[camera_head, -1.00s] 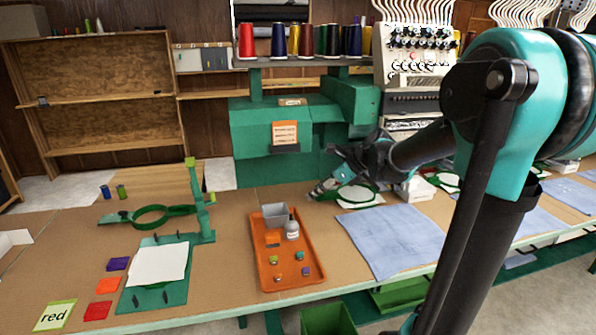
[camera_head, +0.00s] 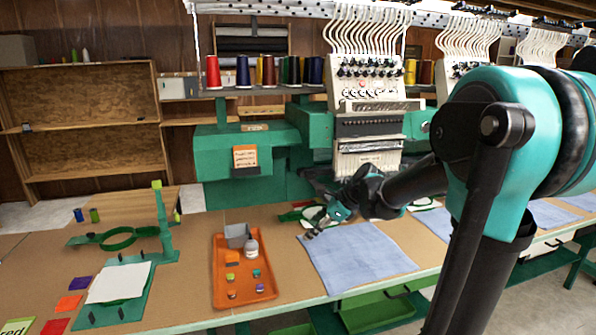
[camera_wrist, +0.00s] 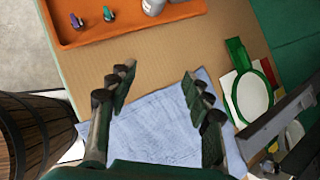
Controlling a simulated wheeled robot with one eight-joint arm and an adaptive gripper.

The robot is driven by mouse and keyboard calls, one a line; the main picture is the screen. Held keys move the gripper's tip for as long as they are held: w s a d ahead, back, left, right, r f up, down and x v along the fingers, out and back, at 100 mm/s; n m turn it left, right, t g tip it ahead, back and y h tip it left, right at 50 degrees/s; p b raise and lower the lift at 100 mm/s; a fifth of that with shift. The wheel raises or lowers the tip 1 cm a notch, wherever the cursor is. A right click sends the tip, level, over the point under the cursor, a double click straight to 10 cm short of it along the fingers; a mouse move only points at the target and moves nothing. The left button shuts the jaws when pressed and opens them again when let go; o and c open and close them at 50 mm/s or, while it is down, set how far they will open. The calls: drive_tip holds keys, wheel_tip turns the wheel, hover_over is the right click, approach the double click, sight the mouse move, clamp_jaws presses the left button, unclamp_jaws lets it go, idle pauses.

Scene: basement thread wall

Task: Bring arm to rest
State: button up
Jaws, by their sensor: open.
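My gripper (camera_head: 308,235) is at the end of my teal and black arm, in the middle of the head view. It is above the upper left part of a light blue cloth (camera_head: 362,258) on the table. In the wrist view my gripper (camera_wrist: 155,85) has its two fingers wide apart with nothing between them. The blue cloth (camera_wrist: 160,132) and bare brown table (camera_wrist: 160,55) lie beneath the fingers.
An orange tray (camera_head: 222,296) with a grey bin and a bottle is left of the gripper. A green embroidery machine (camera_head: 230,170) with thread cones stands behind. A green hoop (camera_wrist: 235,55) lies near the cloth. A wooden barrel (camera_wrist: 35,135) shows at left in the wrist view.

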drive_tip(key=s+d+f+n+h, duration=0.1)
drive_tip(key=s+d+f+n, duration=0.1)
drive_tip(key=s+n, duration=0.1)
drive_tip(key=s+d+f+n+h, duration=0.1)
drive_tip(key=s+d+f+n, duration=0.1)
drive_tip(key=s+f+n, duration=0.1)
drive_tip(key=s+d+f+n+h, duration=0.1)
drive_tip(key=s+d+f+n, duration=0.2)
drive_tip(key=s+n, duration=0.1)
drive_tip(key=shift+s+d+f+n+h, duration=0.1)
drive_tip(key=shift+s+f+n+h, duration=0.15)
drive_tip(key=shift+s+n+h, duration=0.05)
drive_tip(key=s+d+f+n+h, duration=0.3)
drive_tip(key=s+d+f+n, duration=0.3)
drive_tip(key=s+n, duration=0.3)
drive_tip(key=shift+s+d+f+n+h, duration=0.25)
drive_tip(key=shift+s+d+n+h, duration=0.05)
drive_tip(key=shift+d+n, duration=0.35)
